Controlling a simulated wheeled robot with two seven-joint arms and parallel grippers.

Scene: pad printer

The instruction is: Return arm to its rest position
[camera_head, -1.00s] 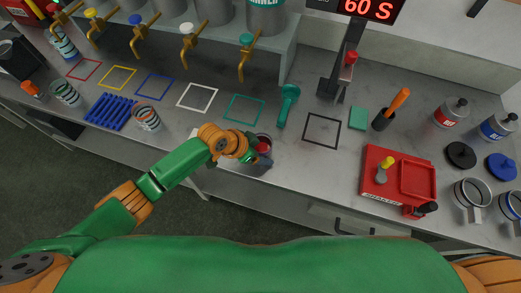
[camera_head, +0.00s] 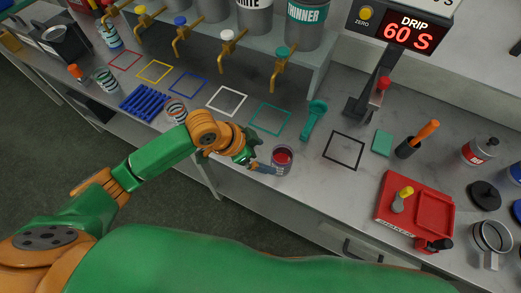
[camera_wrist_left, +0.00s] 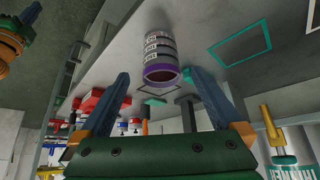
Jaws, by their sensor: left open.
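My left arm comes in from the left over the front edge of the counter. My left gripper (camera_head: 264,168) is open and empty, with its fingers pointing right toward a small cup (camera_head: 282,154) with red contents. In the left wrist view the cup (camera_wrist_left: 158,50) shows striped sides and a purple rim, centred beyond the gap between the two spread fingers (camera_wrist_left: 161,85). The fingertips are close to the cup; I cannot tell whether one touches it. My right gripper is out of view.
A teal scoop-like tool (camera_head: 314,118) and a black square outline (camera_head: 344,150) lie right of the cup. A red shaker (camera_head: 417,211) is at the right. A display stand (camera_head: 372,95) and a shelf with taps (camera_head: 279,70) stand behind.

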